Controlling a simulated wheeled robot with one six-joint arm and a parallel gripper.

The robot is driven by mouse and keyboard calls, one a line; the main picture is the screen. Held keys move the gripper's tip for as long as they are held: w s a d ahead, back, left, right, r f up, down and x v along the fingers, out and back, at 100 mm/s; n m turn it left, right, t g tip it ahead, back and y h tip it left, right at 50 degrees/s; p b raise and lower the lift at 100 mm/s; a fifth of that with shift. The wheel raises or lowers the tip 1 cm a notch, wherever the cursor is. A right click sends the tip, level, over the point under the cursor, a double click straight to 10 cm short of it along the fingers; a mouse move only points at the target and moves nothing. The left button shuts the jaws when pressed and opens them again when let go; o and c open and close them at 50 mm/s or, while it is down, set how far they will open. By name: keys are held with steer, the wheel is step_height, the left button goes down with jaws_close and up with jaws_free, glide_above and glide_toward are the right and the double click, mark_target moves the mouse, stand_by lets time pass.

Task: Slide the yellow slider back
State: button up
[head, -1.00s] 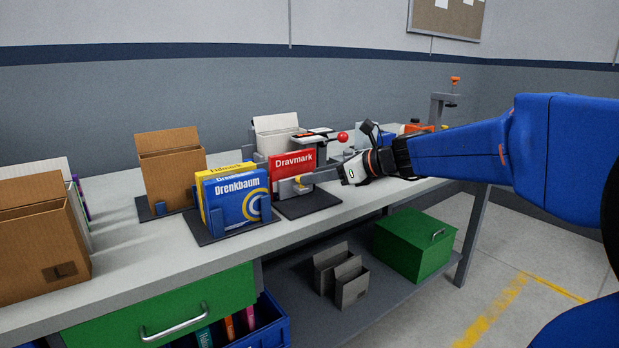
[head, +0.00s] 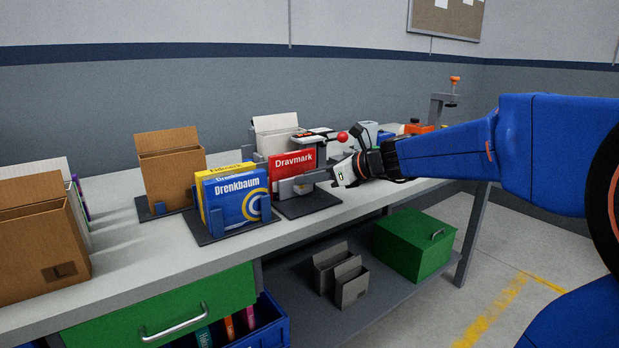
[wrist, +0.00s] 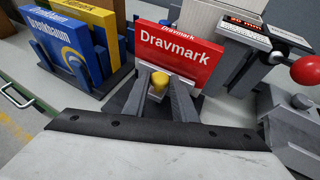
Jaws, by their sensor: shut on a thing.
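The yellow slider (wrist: 158,82) shows in the wrist view as a small yellow knob in front of the red Dravmark box (wrist: 178,55). My gripper (wrist: 160,92) has its two grey fingers on either side of the knob and is shut on it. In the head view my gripper (head: 302,184) reaches in from the right, low in front of the red box (head: 292,162), which stands upright on a dark base (head: 310,206). The slider is hidden by my gripper in the head view. Its track cannot be made out.
Blue and yellow boxes (head: 235,196) stand in a holder left of the red box. A device with a red ball knob (head: 342,138) stands behind my gripper. Brown cartons (head: 170,168) stand farther left. The bench's front strip (head: 330,225) is clear.

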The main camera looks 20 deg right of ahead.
steer(key=shift+s+d, duration=0.2)
steer(key=shift+s, duration=0.45)
steer(key=shift+s+d, duration=0.2)
steer(key=shift+s, duration=0.45)
steer(key=o, duration=1)
steer(key=v, duration=1.7)
steer(key=shift+s+r, duration=0.1)
steer(key=shift+s, duration=0.15)
